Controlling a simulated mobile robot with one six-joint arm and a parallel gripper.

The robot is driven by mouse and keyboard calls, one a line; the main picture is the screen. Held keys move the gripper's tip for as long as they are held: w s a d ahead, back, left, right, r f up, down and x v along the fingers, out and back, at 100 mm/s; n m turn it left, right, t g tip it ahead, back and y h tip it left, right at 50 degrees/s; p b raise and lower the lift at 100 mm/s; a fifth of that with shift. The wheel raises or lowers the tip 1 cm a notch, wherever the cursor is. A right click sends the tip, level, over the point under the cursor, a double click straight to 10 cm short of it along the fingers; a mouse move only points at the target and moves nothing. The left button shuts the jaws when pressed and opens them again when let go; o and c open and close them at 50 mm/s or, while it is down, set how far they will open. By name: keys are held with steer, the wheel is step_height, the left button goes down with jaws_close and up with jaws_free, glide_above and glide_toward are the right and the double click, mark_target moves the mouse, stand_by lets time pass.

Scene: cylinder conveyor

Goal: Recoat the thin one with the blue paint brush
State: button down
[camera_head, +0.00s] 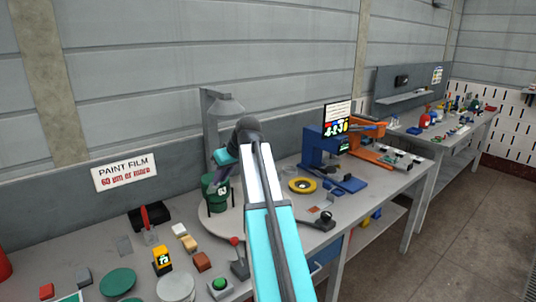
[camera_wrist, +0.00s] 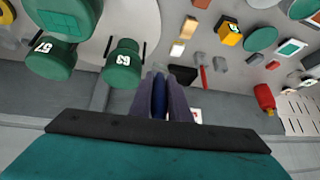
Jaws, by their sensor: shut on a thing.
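My gripper (camera_head: 221,178) is above the round turntable in the head view, beside a green cylinder (camera_head: 211,200). In the wrist view my gripper (camera_wrist: 167,76) is shut on a slim blue thing, seemingly the blue paint brush (camera_wrist: 160,96); its bristles are not clearly seen. The left cylinder (camera_wrist: 50,64) has a label like 57, the other cylinder (camera_wrist: 122,70) one like 63, upside down and hard to read. The brush appears apart from both. My arm hides part of the turntable in the head view.
A wall sign (camera_head: 125,172) reads "PAINT FILM 60 um or more". A yellow gauge (camera_head: 162,261), a red-handled tool (camera_head: 144,216), green discs (camera_head: 117,282) and small blocks lie left of my arm. A lamp (camera_head: 222,104) stands behind; a blue machine (camera_head: 320,147) stands right.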

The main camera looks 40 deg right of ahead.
steer(key=s+d+r+m+p, duration=0.1)
steer(key=s+d+r, duration=0.1)
steer(key=d, duration=0.5)
steer(key=s+d+r+m+h+p, duration=0.1)
steer(key=s+d+r, duration=0.2)
steer(key=s+d, duration=0.2)
steer(key=d, duration=0.3)
steer(key=shift+d, duration=0.15)
